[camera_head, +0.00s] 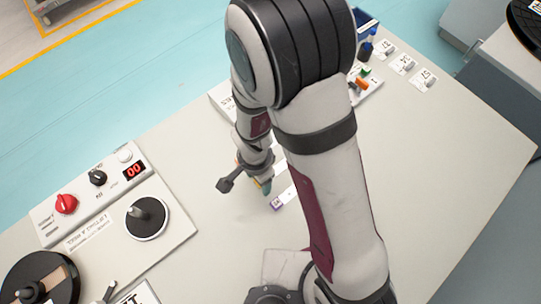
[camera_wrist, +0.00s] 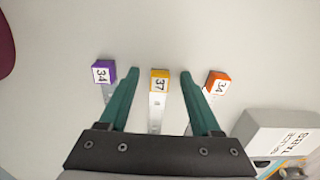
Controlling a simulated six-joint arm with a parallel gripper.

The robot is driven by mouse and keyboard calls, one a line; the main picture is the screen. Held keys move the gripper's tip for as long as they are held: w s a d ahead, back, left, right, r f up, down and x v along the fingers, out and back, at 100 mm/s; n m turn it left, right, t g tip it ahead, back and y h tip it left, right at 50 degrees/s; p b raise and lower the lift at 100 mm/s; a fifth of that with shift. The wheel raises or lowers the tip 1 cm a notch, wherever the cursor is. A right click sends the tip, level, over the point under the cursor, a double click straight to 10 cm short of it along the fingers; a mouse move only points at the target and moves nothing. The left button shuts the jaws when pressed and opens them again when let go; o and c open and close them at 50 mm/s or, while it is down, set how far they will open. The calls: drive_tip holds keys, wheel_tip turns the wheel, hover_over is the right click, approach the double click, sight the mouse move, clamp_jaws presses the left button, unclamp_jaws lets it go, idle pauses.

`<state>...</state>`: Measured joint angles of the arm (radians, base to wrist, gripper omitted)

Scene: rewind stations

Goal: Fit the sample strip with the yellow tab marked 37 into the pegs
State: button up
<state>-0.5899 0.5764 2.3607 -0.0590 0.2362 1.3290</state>
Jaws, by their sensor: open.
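In the wrist view the yellow tab marked 37 (camera_wrist: 160,79) sits between the two green fingers of my gripper (camera_wrist: 160,72), with its pale strip (camera_wrist: 157,108) running back toward the palm. The fingers are open, with a gap on each side of the tab. A purple tab marked 34 (camera_wrist: 103,73) lies outside the left finger and an orange tab (camera_wrist: 217,82), its number apparently 34, outside the right. In the head view my gripper (camera_head: 262,184) is low over the table beside the purple tab (camera_head: 277,205); my arm hides much there. No pegs can be made out.
In the head view a panel with a red knob (camera_head: 66,204) and a black spindle (camera_head: 147,216) are at left. Small labelled cards (camera_head: 403,64) lie at the back right. The right tabletop is clear.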

clamp_jaws()
drive_tip(key=shift+r, duration=0.1)
idle(0.3)
drive_tip(key=shift+r, duration=0.15)
drive_tip(key=r, duration=0.4)
drive_tip(key=shift+w+d+r, duration=0.1)
drive_tip(key=shift+d, duration=0.15)
drive_tip(key=w+d+r+n, duration=0.4)
drive_tip(key=d+n, duration=0.1)
drive_tip(key=d, duration=0.5)
drive_tip(key=w+d+r+n, duration=0.3)
drive_tip(key=d+r+n, duration=0.1)
drive_tip(key=d, duration=0.6)
drive_tip(key=w+a+f, duration=0.1)
drive_tip(key=a+f, duration=0.1)
drive_tip(key=a, duration=0.1)
drive_tip(key=w+a+f, duration=0.1)
drive_tip(key=a+f, duration=0.1)
drive_tip(key=a, duration=0.1)
drive_tip(key=w+a+f, duration=0.2)
drive_tip(key=a, duration=0.2)
drive_tip(key=shift+w, duration=0.1)
drive_tip(key=shift+w+a+f, duration=0.1)
drive_tip(key=shift+a+f, duration=0.05)
drive_tip(key=shift+f, duration=0.95)
drive_tip(key=shift+a+f, duration=0.1)
drive_tip(key=shift+f, duration=0.95)
